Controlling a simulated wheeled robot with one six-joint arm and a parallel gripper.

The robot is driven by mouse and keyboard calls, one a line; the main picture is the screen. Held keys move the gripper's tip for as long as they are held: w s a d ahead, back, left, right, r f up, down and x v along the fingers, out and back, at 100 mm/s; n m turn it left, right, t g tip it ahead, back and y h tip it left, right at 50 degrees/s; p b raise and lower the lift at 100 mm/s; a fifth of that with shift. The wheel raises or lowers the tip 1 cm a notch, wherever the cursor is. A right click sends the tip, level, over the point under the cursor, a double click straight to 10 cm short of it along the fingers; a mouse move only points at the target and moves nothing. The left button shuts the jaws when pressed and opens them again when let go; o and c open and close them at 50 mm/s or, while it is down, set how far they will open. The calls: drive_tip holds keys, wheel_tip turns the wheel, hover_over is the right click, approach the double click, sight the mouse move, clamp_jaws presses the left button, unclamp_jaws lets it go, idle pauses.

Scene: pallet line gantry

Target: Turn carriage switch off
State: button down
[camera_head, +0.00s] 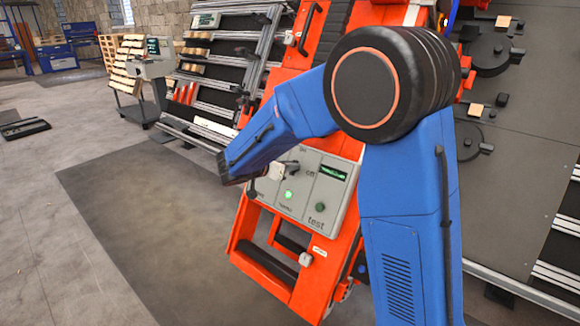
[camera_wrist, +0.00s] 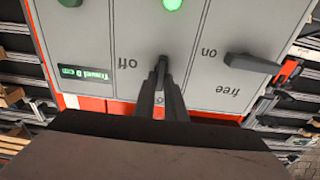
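The grey control panel (camera_head: 325,190) sits on the orange frame and carries the "off" and "on" labels. In the wrist view the panel (camera_wrist: 112,35) appears upside down, with "off" left of my fingers and "on" to the right. My gripper (camera_wrist: 161,75) is at the panel between these labels, its two dark fingers close together around a narrow grey piece, which appears to be the carriage switch (camera_wrist: 162,62). The fingers hide most of the switch, so its exact angle is unclear. In the head view my blue arm partly covers the panel.
A green light (camera_wrist: 172,4) glows on the panel. A dark lever (camera_wrist: 252,63) stands by "free", beside my gripper. A display (camera_wrist: 85,73) reads "Travel 0 cm". A green button (camera_head: 320,207) is above "test". Open floor (camera_head: 130,225) lies to the left.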

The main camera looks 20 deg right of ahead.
drive_tip(key=shift+n, duration=0.4)
drive_tip(key=n, duration=0.5)
drive_tip(key=shift+w+a+n+t, duration=0.1)
drive_tip(key=shift+a+n+t, duration=0.05)
drive_tip(key=shift+n+t, duration=0.2)
drive_tip(key=n, duration=0.2)
drive_tip(key=n+y, duration=0.1)
drive_tip(key=n, duration=0.2)
drive_tip(key=shift+w+a+f+n, duration=0.1)
drive_tip(key=shift+f+n, duration=0.05)
drive_tip(key=shift+n, duration=0.2)
drive_tip(key=n, duration=0.6)
drive_tip(key=shift+a+f+y, duration=0.1)
drive_tip(key=shift+f+y, duration=0.05)
drive_tip(key=shift+y, duration=0.15)
drive_tip(key=shift+n, duration=0.3)
drive_tip(key=c, duration=1.8)
unclamp_jaws()
drive_tip(key=shift+a, duration=0.15)
